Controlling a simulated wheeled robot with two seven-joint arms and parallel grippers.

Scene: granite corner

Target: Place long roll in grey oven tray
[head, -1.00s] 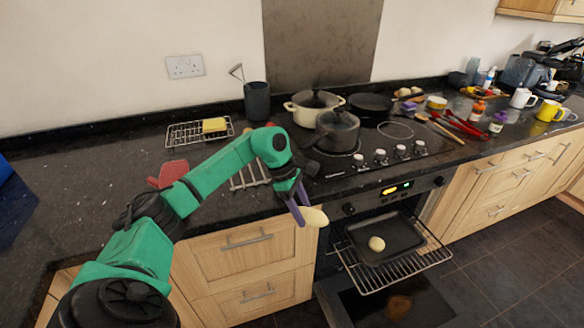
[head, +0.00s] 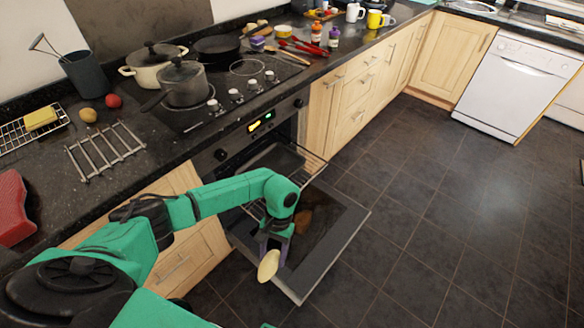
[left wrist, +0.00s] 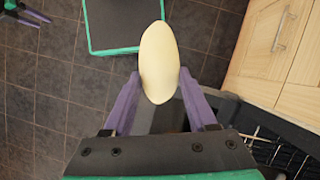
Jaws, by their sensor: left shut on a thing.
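The long roll (head: 269,265) is pale and oval. My left gripper (head: 272,244) is shut on it, and the roll sticks out beyond the fingertips. In the left wrist view the long roll (left wrist: 159,62) shows between the two purple fingers. The grey oven tray (head: 279,158) is in the open oven on a wire rack. The roll is held in front of the oven, apart from the tray. My forearm hides the tray's near part. Part of my right gripper (left wrist: 38,18) shows at the left wrist view's top left corner; its opening is unclear.
The open oven door (head: 335,238) sticks out below my left gripper. The stovetop holds a grey pot (head: 184,84), a cream pot (head: 152,62) and a dark pan (head: 216,47). A metal trivet (head: 104,151) lies on the counter. The floor at right is clear.

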